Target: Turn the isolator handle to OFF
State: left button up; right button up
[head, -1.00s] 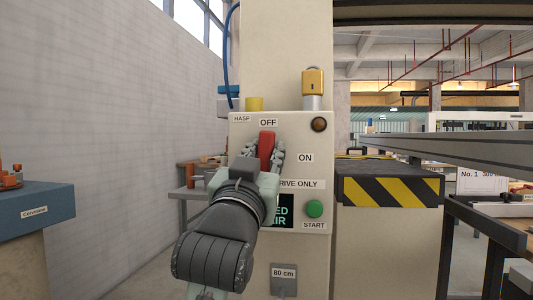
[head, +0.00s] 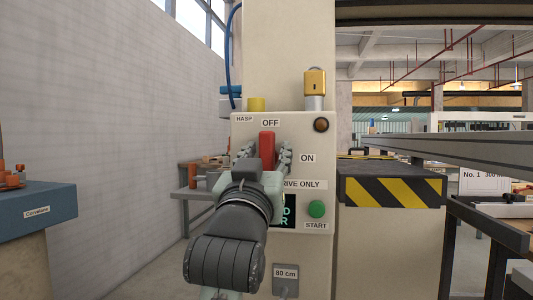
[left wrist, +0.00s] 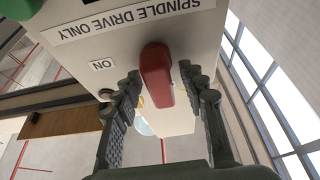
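The red isolator handle (head: 267,144) stands upright on the front of the control box, its top end just under the OFF label (head: 271,123). The ON label (head: 307,158) is to its lower right. My left gripper (head: 265,152) is in front of the box with its fingers spread, one on each side of the handle. In the left wrist view the red handle (left wrist: 157,75) lies between the two fingers of the gripper (left wrist: 159,80), with a visible gap on each side. The handle's lower part is hidden behind the gripper in the head view. My right gripper is not in view.
A green START button (head: 316,209) is below right. A striped black-and-yellow block (head: 390,190) stands to the right, a blue-topped bench (head: 40,208) to the left.

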pick_arm(q)
jog(key=v, duration=0.7)
jog(key=shift+s, duration=0.25)
jog(key=shift+f, duration=0.15)
